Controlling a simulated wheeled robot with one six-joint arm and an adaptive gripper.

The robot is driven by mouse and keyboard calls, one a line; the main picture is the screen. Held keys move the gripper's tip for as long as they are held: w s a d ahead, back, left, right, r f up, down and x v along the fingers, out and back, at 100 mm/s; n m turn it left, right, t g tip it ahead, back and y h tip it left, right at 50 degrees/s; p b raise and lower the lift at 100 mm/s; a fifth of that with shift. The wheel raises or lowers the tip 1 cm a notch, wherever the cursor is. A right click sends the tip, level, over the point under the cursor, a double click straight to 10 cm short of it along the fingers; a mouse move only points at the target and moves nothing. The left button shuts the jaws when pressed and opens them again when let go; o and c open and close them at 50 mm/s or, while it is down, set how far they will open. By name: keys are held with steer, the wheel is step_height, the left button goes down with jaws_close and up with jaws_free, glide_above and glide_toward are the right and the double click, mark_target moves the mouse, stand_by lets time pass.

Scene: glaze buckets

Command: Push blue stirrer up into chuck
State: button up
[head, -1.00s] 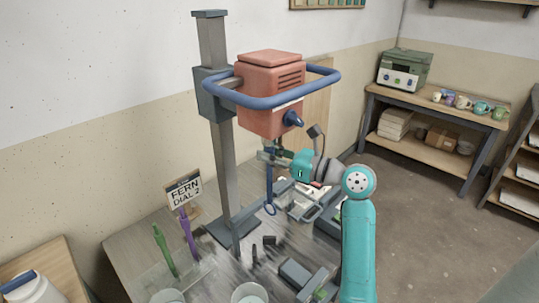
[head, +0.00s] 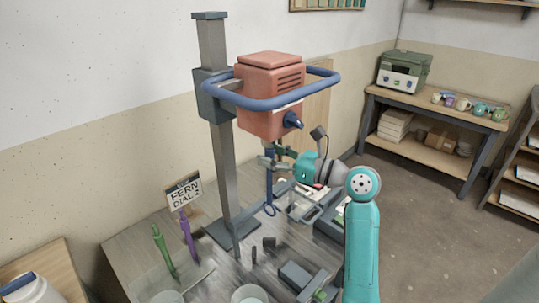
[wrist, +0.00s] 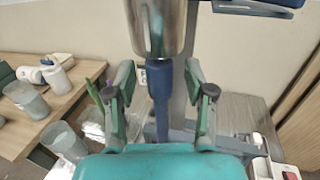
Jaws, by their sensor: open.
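The blue stirrer (head: 269,187) hangs upright below the red mixer head (head: 270,95), its ring-shaped end lowest. In the wrist view the metal chuck (wrist: 156,28) is at top centre, and the blue stirrer's thick upper part (wrist: 160,85) meets its lower edge. I cannot tell how deep the stirrer sits in it. My gripper (head: 274,157) is just under the mixer head. In the wrist view my gripper (wrist: 160,98) is open, one finger on each side of the stirrer, with gaps between.
A grey column (head: 222,160) stands behind the stirrer, and a blue rail (head: 270,103) rings the mixer head. A green stirrer (head: 163,250), a purple stirrer (head: 187,236) and a "FERN DIAL 2" sign (head: 184,191) are at left. Buckets (head: 249,294) stand at the front.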

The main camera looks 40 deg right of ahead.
steer(key=v, duration=1.1)
steer(key=shift+s, duration=0.15)
